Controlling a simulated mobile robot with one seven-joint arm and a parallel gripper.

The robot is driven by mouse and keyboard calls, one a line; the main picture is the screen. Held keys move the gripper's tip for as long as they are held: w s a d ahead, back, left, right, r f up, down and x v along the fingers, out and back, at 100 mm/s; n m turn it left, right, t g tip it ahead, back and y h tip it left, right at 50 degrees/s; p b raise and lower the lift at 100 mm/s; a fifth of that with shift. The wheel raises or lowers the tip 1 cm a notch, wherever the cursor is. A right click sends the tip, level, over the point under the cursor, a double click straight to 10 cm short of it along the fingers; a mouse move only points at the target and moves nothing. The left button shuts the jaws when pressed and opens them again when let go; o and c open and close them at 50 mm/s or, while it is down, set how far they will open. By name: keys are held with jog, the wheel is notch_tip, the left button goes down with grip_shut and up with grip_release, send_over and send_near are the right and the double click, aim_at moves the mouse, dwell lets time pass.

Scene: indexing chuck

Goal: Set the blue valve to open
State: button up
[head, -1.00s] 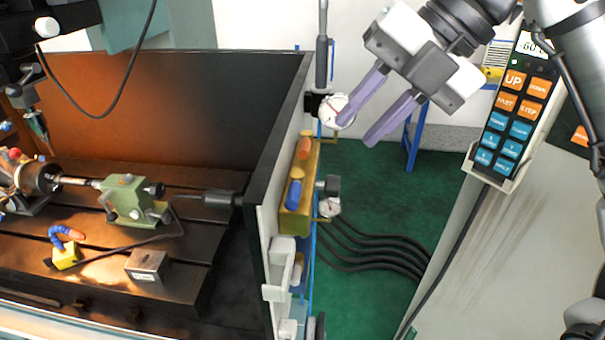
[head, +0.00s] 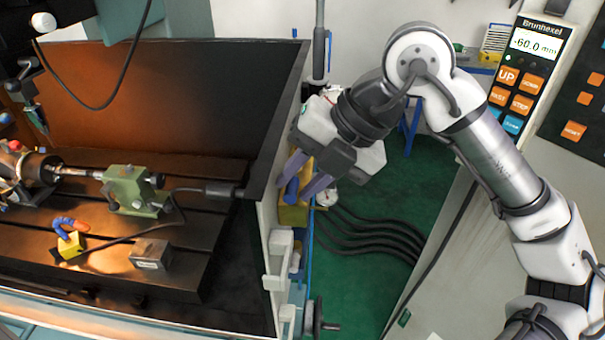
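The blue valve (head: 291,190) is a small blue handle on the yellow block (head: 293,215) fixed to the outer right side of the machine enclosure. My gripper (head: 292,192) points down-left at it with two purple fingers spread apart. The fingertips lie on either side of the blue handle in the picture; I cannot tell whether they touch it. My gripper covers the upper part of the yellow block and the orange handle there.
The enclosure's dark wall (head: 272,130) stands just left of my gripper. A gauge (head: 327,195) sits right of the block, with several black hoses (head: 375,235) below. A control panel (head: 522,80) stands at right. Green floor (head: 350,285) is open below.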

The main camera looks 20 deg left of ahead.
grip_shut()
jog(key=shift+w, duration=0.1)
jog(key=shift+w+d+r+n+g+h+p, duration=0.2)
jog(key=shift+w+n+g+h, duration=0.95)
jog(key=shift+n, duration=1.85)
jog(key=shift+w+d+f+n+g+h+p, duration=0.15)
jog(key=shift+w+n+g+h+p, duration=0.45)
jog(key=shift+n+h, duration=1.75)
jog(key=shift+w+d+r+n+g+h, duration=0.1)
jog(key=shift+w+n+g+h, duration=0.85)
jog(key=shift+n, duration=2.7)
jog(key=shift+w+t, duration=0.3)
grip_release()
jog(key=shift+a, duration=0.1)
